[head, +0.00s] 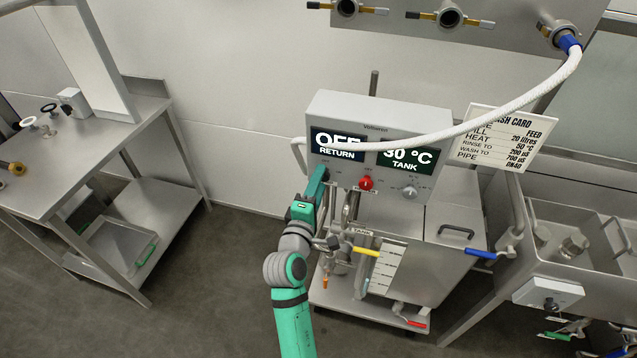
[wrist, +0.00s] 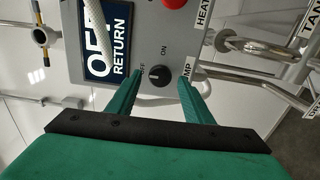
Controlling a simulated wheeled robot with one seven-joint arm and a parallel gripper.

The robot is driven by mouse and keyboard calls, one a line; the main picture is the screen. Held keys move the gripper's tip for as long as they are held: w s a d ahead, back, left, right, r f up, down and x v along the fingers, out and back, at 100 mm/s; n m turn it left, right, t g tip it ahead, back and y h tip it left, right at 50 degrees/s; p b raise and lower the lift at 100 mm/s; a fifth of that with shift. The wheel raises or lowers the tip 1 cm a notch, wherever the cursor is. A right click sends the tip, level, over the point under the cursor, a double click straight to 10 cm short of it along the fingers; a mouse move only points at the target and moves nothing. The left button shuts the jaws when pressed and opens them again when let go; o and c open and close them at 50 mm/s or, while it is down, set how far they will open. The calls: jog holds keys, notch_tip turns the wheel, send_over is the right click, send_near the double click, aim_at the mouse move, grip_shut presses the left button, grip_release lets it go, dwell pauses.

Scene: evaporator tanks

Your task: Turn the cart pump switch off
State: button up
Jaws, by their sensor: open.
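The cart pump switch (wrist: 159,75) is a small black round knob on the grey control box (head: 395,107) of the cart. In the wrist view, OFF and ON are printed beside it, and a label ending in MP is partly covered by a finger. A small pale mark shows on the knob; I cannot tell surely which way it points. My gripper (wrist: 161,77) is open, its green fingers on either side of the knob; contact is not clear. In the head view my gripper (head: 317,184) is at the box's lower left and hides the switch.
A white hose (head: 500,117) crosses the box front over the OFF RETURN display (head: 337,145). A red knob (head: 366,183) and a grey knob (head: 409,192) sit to the right. A steel table (head: 85,150) stands left, a sink (head: 580,235) right. Floor between table and cart is clear.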

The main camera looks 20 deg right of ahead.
jog(key=v, duration=1)
jog(key=shift+s+a, duration=0.2)
jog(key=shift+f, duration=0.1)
jog(key=s+a+f+m+y, duration=0.1)
jog(key=s+a+f+y, duration=0.35)
jog(key=s+f, duration=0.3)
jog(key=s+a+f+m+y, duration=0.1)
jog(key=s+a+f+y, duration=0.2)
jog(key=s+a+f, duration=0.35)
jog(key=s+a+m+y, duration=0.1)
jog(key=s+m, duration=0.3)
jog(key=s, duration=0.6)
jog(key=s+r+m+y, duration=0.1)
jog(key=s+m, duration=0.4)
jog(key=s, duration=0.6)
jog(key=shift+s+a+r, duration=0.25)
jog(key=shift+a+r, duration=0.05)
jog(key=shift+a, duration=0.1)
jog(key=shift+y, duration=0.25)
